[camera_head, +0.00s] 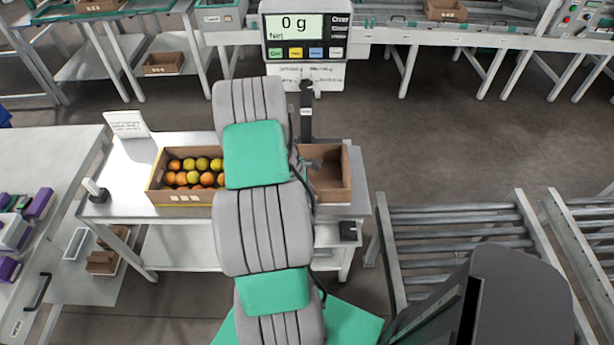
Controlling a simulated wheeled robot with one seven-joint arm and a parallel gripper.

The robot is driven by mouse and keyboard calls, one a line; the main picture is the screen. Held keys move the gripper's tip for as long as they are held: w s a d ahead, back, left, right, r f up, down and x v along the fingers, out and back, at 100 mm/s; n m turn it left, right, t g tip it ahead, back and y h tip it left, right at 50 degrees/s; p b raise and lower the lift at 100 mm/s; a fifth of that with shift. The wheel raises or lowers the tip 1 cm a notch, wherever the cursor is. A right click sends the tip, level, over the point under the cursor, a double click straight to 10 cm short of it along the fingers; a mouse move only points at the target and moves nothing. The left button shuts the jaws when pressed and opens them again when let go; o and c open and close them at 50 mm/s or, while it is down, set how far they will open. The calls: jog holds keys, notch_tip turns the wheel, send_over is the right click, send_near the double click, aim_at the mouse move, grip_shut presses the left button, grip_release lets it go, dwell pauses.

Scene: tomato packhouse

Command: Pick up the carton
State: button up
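An open brown carton (338,182) stands on the right part of the metal table, under the scale display. The part of its inside that shows looks empty. My arm hides its left side. A second brown carton (180,197), holding several orange and yellow-green tomatoes, stands to its left, its right end also hidden by my arm. My gripper (313,164) shows only as a small grey part at the open carton's left side, mostly hidden behind my arm. I cannot tell whether it touches the carton or how its fingers stand.
The scale display (294,27) reads 0 g on a post behind the table (119,188). A small sign (127,124) and a stamp-like object (94,190) stand at the table's left. Roller conveyors (455,230) lie to the right. A white bench (60,150) is at the left.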

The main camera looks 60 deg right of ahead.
grip_shut()
dwell(1.1)
